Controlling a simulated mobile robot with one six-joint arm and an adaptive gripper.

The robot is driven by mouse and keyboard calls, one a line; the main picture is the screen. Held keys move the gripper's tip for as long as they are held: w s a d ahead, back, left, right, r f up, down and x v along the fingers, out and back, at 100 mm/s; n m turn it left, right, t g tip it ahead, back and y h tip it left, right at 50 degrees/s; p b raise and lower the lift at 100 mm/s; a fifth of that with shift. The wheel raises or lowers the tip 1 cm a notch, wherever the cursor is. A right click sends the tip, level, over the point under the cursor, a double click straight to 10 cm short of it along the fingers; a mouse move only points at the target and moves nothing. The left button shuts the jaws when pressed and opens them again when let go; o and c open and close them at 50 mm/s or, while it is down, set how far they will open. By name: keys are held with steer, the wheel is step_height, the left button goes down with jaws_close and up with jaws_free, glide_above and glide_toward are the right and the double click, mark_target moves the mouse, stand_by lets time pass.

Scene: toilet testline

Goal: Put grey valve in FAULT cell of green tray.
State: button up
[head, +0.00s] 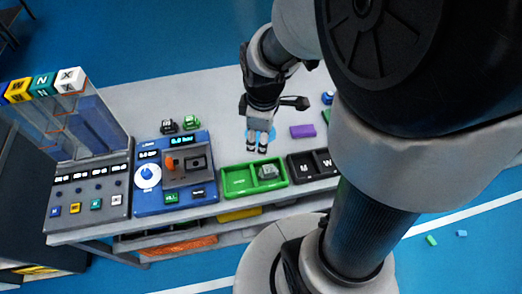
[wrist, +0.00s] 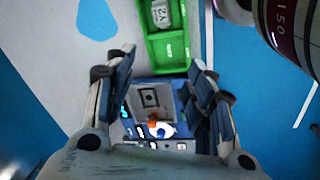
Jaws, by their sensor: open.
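A green tray (head: 239,191) with two cells stands at the front edge of the table. A grey block-like piece, apparently the grey valve (head: 268,171), sits in its right cell. In the wrist view the green tray (wrist: 167,68) is at the top, and the grey valve (wrist: 162,13) lies in its upper cell with dark marks on top. The cell labels are too small to read. My gripper (head: 257,149) is above the table just behind the tray. In the wrist view my gripper (wrist: 160,60) has its fingers wide apart with nothing between them.
A blue test station (head: 176,174) with a white dial and orange part stands left of the tray. A black tray (head: 304,168) is on its right.

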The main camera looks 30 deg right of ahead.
steer(key=s+a+r+m+t, duration=0.1)
steer(key=s+a+r+m, duration=0.2)
steer(key=s+r+m, duration=0.2)
steer(key=s+a+r+m+t, duration=0.2)
steer(key=s+a+r+m, duration=0.1)
steer(key=s+r+m, duration=0.2)
step_height(320, 180, up, 3)
steer(key=shift+s+a+r, duration=0.1)
steer(key=shift+s+a, duration=0.25)
steer(key=shift+s, duration=0.8)
